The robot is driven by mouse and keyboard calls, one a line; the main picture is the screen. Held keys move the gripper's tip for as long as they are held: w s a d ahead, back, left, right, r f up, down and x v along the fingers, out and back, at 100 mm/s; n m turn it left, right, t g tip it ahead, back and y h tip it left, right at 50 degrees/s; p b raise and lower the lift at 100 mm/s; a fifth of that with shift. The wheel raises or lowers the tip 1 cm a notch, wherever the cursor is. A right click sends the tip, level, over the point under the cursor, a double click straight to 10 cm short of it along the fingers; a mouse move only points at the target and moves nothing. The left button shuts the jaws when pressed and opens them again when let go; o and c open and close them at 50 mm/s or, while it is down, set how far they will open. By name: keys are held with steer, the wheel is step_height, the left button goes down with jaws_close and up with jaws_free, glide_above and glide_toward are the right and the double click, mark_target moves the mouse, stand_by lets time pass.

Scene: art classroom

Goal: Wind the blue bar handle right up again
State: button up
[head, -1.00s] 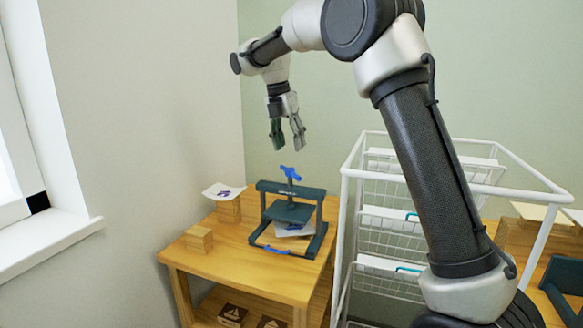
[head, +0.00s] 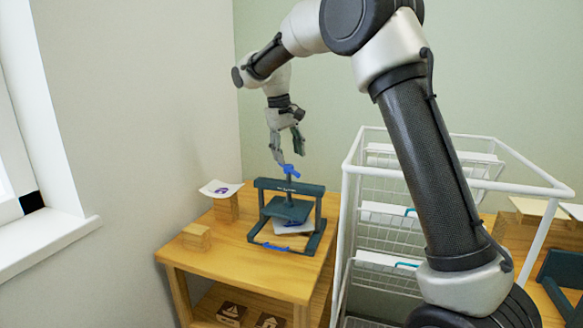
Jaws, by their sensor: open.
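The blue bar handle (head: 290,171) sits on top of the screw of a dark teal press (head: 290,187), which stands on a wooden table. The press plate (head: 288,211) hangs inside the frame, above white paper (head: 294,227) on the base. A gap shows between plate and paper. My gripper (head: 290,158) is open and points down, just above the handle in the picture. One finger reaches down close to the left of the handle. I cannot tell whether it touches. Nothing is held between the fingers.
A wooden block (head: 196,237) stands at the table's left. Behind it, a printed sheet (head: 221,188) lies on another wooden block (head: 227,208). A white wire rack (head: 346,235) stands close to the right of the table (head: 240,262). The wall is close on the left.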

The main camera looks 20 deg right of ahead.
mark_target(292, 169)
steer(key=f, duration=0.2)
steer(key=d+f, duration=0.1)
steer(key=f, duration=0.2)
steer(key=shift+w+f, duration=0.1)
steer(key=shift+c, duration=0.2)
steer(key=c, duration=1)
